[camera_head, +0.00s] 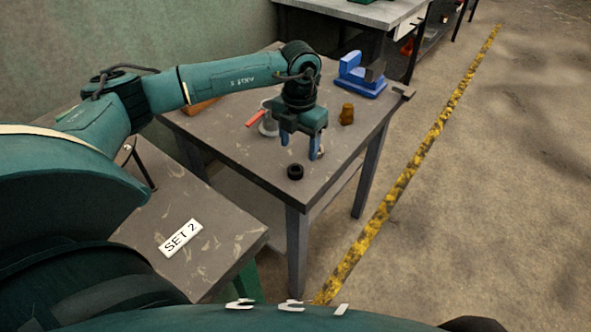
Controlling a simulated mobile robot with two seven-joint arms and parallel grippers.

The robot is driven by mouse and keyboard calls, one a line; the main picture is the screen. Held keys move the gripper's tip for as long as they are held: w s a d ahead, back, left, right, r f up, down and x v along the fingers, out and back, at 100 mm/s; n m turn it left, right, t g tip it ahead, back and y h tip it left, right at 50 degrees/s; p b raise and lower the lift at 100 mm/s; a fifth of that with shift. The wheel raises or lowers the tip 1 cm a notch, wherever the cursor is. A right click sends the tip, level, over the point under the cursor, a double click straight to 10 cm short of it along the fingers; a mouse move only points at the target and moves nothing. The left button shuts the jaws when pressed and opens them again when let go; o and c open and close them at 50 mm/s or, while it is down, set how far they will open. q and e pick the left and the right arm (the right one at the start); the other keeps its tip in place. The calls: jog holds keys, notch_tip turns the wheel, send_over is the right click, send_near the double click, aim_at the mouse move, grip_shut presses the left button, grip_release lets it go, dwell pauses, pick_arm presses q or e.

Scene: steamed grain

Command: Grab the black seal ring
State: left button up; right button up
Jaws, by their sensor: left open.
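The black seal ring (295,172) lies flat on the grey table (248,163), close to its front corner. My left gripper (300,148) points down over the table, just behind the ring in the picture. Its two fingers are apart and it is not on the ring. Whether the fingertips touch the table I cannot tell. A small grey piece shows by the right fingertip, partly hidden. My right gripper is not in view.
A grey cup-like part with a red handle (257,117) stands left of the gripper. A brown part (347,114) and a blue vise (360,78) stand to the right and behind. A nearer table bears a "SET 2" label (180,238). Open floor lies right.

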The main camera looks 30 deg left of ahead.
aim_at(296, 169)
pick_arm(q)
notch_tip(296, 169, down, 2)
jog(key=shift+f, duration=0.1)
jog(key=shift+s+a+f+p, duration=0.1)
jog(key=shift+a+f+p, duration=0.15)
jog(key=shift+f, duration=1.1)
jog(key=shift+s+a+f+p, duration=0.1)
jog(key=shift+f+p, duration=0.1)
jog(key=shift+f, duration=1.15)
